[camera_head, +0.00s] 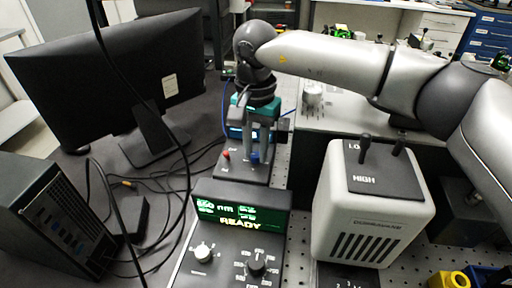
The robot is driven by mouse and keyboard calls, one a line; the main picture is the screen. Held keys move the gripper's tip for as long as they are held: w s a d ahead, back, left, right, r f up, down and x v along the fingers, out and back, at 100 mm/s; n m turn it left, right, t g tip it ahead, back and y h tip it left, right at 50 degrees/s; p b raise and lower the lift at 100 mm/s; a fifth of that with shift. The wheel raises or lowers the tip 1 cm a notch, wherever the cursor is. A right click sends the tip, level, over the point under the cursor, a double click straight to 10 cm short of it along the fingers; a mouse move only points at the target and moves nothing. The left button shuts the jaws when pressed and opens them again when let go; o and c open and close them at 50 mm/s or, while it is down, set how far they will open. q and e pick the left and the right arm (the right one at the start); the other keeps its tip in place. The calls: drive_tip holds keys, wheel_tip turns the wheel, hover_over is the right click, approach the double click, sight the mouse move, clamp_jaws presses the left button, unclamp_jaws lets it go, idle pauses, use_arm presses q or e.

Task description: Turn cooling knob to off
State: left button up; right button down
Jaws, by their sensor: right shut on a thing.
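My right arm reaches across from the right, and my right gripper (256,157) points down at a small dark control box (237,171) behind the READY display. Its fingers are shut on a small blue knob on the box top, which is mostly hidden between the fingertips. I take this as the cooling knob; its label and pointer direction cannot be read. A red button or switch (227,155) sits to the left on the same box. My left gripper is not in view.
A spectrometer panel with a green READY display (240,212), a white knob (203,252) and a black knob (257,266) stands in front. A white housing (372,215) with two levers is on the right. A monitor (110,80) and cables fill the left.

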sight(256, 155)
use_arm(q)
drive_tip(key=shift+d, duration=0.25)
use_arm(e)
drive_tip(key=c, duration=0.7)
unclamp_jaws()
drive_tip(key=shift+r, duration=0.1)
use_arm(q)
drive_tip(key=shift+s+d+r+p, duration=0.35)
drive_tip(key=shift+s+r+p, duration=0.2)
drive_tip(key=shift+p, duration=0.05)
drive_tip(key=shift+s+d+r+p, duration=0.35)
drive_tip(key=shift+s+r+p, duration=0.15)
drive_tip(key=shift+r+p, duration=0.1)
use_arm(e)
wheel_tip(256, 155, up, 15)
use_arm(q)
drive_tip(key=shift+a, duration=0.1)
